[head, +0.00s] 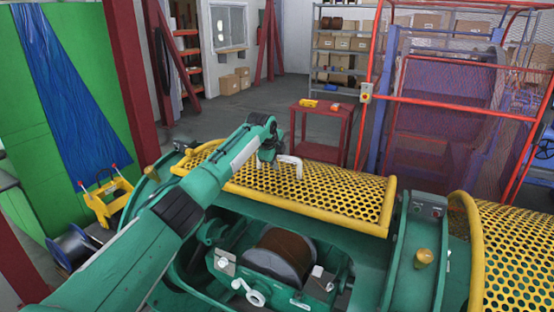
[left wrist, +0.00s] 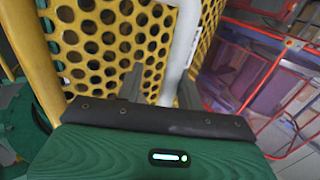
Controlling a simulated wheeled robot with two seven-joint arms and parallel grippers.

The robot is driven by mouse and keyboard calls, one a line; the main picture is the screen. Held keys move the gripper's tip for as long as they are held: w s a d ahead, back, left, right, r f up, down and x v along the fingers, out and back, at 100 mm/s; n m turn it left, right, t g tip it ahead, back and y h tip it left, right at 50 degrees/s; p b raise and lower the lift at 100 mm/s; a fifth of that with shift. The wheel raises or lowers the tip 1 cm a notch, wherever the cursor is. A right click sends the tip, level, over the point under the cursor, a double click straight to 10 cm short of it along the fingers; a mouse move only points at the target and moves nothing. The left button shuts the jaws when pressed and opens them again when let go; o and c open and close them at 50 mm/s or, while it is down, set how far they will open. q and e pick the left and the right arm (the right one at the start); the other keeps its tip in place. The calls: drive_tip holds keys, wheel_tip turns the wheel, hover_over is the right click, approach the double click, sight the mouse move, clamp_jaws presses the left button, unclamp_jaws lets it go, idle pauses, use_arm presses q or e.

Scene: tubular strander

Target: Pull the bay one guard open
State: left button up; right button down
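The bay one guard (head: 330,190) is a yellow perforated cover along the far side of the bay in the head view. The bay in front of it is uncovered, with a brown reel (head: 282,255) showing inside. A white bar handle (head: 297,166) stands out from the guard. My left gripper (head: 272,160) is at the handle, partly hidden by its own wrist. In the left wrist view the handle (left wrist: 181,48) runs between the spread fingers (left wrist: 160,88), closer to the right one; the guard mesh (left wrist: 110,45) is behind. My right gripper is out of view.
A second yellow guard (head: 515,245) is at the right, past a green post with a yellow knob (head: 424,257). A red table (head: 322,133) and red mesh fence (head: 450,120) stand behind. A yellow frame (head: 107,200) is at the left. Open floor lies beyond.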

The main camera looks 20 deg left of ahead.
use_arm(q)
drive_tip(key=shift+s+r+b, duration=0.3)
drive_tip(key=shift+r+b, duration=0.1)
drive_tip(key=shift+r, duration=0.1)
drive_tip(key=b+v, duration=0.4)
drive_tip(key=v, duration=0.8)
drive_tip(key=shift+s+r+b, duration=0.25)
drive_tip(key=shift+s+b, duration=0.05)
drive_tip(key=shift+b, duration=0.1)
drive_tip(key=shift+a, duration=0.1)
